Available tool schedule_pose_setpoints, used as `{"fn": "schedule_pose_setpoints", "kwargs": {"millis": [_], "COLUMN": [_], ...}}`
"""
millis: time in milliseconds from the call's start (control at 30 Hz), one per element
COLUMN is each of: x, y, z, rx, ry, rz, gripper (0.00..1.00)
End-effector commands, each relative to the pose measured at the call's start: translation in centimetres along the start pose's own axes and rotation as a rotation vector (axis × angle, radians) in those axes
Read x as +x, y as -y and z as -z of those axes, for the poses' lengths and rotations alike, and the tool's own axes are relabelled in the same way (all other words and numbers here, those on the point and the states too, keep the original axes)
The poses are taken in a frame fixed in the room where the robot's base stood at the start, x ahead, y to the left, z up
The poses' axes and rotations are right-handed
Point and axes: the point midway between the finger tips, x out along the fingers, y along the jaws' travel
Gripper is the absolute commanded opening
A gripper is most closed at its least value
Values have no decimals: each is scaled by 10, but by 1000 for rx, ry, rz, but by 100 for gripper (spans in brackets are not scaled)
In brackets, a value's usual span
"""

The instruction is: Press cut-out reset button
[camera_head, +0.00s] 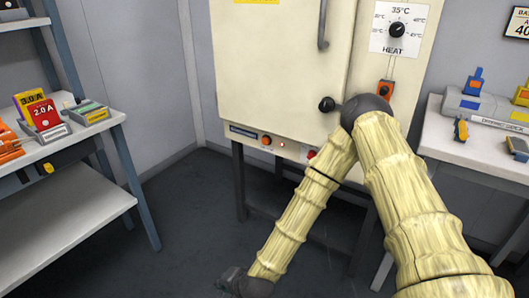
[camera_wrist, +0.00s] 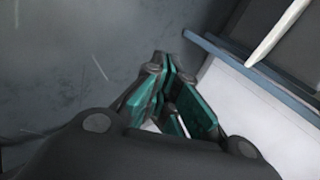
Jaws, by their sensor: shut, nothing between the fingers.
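The cream heating cabinet (camera_head: 280,70) stands at the back centre in the head view. Its lower front strip carries an orange round control (camera_head: 266,140), a small lit lamp (camera_head: 282,144) and a red button (camera_head: 311,154) close beside my arm. Their labels are too small to read, so I cannot tell which is the cut-out reset. My gripper (camera_wrist: 168,70) shows teal pads brought together in the wrist view, with nothing held. In the head view the dark end of my arm hangs low over the floor, below and in front of the cabinet, apart from the controls.
A heat dial (camera_head: 397,30) and an orange switch (camera_head: 385,89) are on the cabinet's right. A bench (camera_head: 80,135) with coloured card holders stands left; a white table (camera_head: 450,150) with a docking rack stands right. The wrist view shows a blue-edged white surface (camera_wrist: 235,100) close by.

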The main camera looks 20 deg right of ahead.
Motion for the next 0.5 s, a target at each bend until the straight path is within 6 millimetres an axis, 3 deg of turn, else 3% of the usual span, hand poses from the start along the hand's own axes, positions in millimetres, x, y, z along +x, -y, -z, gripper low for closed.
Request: {"fn": "schedule_pose_setpoints", "kwargs": {"millis": [33, 200, 367, 500], "x": [15, 32, 30, 16], "y": [18, 89, 150, 195], "z": [14, 66, 126, 183], "rx": [69, 297, 504, 678], "ry": [-31, -118, -191, -245], "rz": [53, 224, 387, 530], "gripper": [0, 0, 0, 0]}}
